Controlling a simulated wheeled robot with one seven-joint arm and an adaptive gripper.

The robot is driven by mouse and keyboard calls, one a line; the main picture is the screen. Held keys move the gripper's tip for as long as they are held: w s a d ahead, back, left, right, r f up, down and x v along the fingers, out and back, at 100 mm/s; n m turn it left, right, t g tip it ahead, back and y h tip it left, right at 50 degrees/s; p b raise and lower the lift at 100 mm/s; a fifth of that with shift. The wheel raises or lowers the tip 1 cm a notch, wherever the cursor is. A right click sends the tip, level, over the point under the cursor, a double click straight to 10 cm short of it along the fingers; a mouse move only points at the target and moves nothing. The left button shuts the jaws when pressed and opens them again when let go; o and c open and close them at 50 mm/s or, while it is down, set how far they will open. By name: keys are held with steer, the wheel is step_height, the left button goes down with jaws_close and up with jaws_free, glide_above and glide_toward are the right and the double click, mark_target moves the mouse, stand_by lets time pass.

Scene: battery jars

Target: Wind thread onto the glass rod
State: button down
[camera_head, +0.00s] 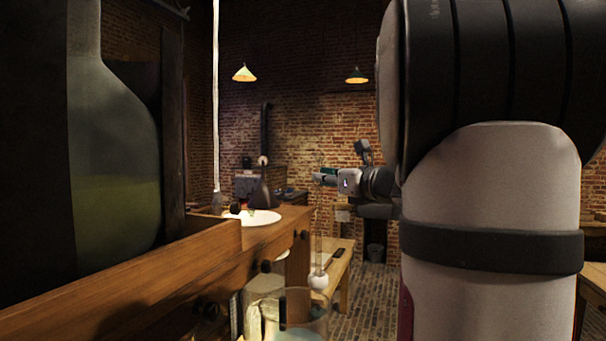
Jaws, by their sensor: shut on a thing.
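My gripper (320,179) is in mid-view, at the end of my arm reaching in from the right. It is shut on a thin, clear upright rod (319,235), which looks like the glass rod and hangs down from the fingers. A white rounded mass (318,281) is at the rod's lower end; I cannot tell whether it is wound thread. A white cord or thread (216,90) hangs vertically at left, apart from my gripper. The fingertips are small and dark, so their exact contact with the rod is unclear.
A large green glass jar (115,160) stands at the near left behind a wooden ledge (150,280). A white plate (262,217) sits on the wooden surface. A glass jar (300,318) is below the rod. A bench (340,268) stands beyond. My arm blocks the right side.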

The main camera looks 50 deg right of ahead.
steer(key=s+d+p, duration=0.3)
steer(key=s+d, duration=0.1)
steer(key=s, duration=0.5)
steer(key=s+d+p, duration=0.4)
steer(key=s, duration=0.6)
steer(key=shift+s, duration=0.15)
